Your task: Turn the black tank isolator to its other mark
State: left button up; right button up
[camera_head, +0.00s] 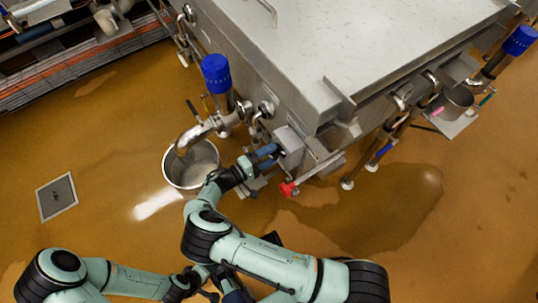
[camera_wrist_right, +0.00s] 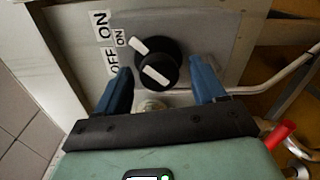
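The black tank isolator (camera_wrist_right: 155,60) is a round knob with white bars on a grey panel, shown in the right wrist view. Labels reading ON and OFF (camera_wrist_right: 113,62) are at its left. One white bar points up and left toward the labels; another lies on the knob's lower part. My right gripper (camera_wrist_right: 160,68) is open, its blue fingers on either side of the knob, with a gap visible at each side. In the head view my right gripper (camera_head: 265,153) is at the grey box (camera_head: 289,140) on the tank's corner. My left gripper (camera_head: 218,288) is low, partly hidden by my right arm.
The steel tank (camera_head: 350,50) fills the top. A steel bucket (camera_head: 190,176) stands under a pipe beside my right gripper. A red valve handle (camera_head: 288,189) is just below the box. The wet floor at lower right is clear.

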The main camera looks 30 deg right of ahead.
pick_arm(q)
jog(key=shift+w+a+f+b, duration=0.2)
jog(key=shift+w+f+b, duration=0.15)
jog(key=shift+w, duration=0.1)
pick_arm(e)
jog(key=s+a, duration=0.1)
jog(key=a, duration=1.2)
jog(key=shift+a+r, duration=0.2)
jog(key=shift+r, duration=0.1)
